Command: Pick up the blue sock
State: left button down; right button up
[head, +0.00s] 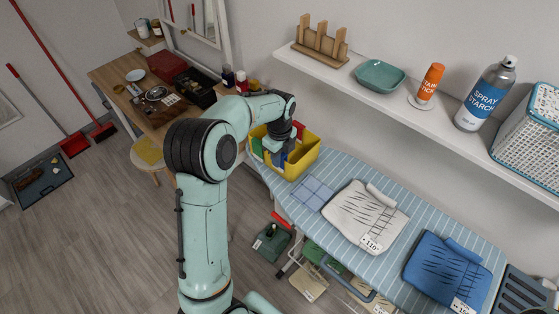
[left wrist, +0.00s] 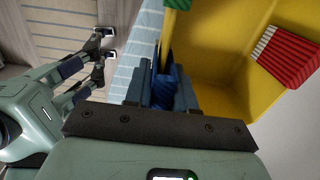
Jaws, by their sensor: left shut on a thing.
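My left gripper (head: 284,145) reaches down at the yellow bin (head: 302,168) on the ironing board. In the left wrist view, the left gripper (left wrist: 163,95) is shut on the blue sock (left wrist: 165,82), a dark blue ribbed piece between the fingers, beside the yellow bin wall (left wrist: 205,55). Much of the sock is hidden by the fingers. My right gripper (left wrist: 98,60) shows at the left of the left wrist view, its fingers apart and empty over the floor.
Folded white (head: 362,215) and blue (head: 445,270) cloths lie on the board (head: 330,170). A shelf (head: 400,105) with a spray can (head: 487,95) overhangs behind.

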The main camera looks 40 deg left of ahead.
pick_arm(q)
notch_tip(320, 180, up, 18)
jog(key=shift+f, duration=0.25)
jog(key=shift+s+d, duration=0.15)
dwell(0.3)
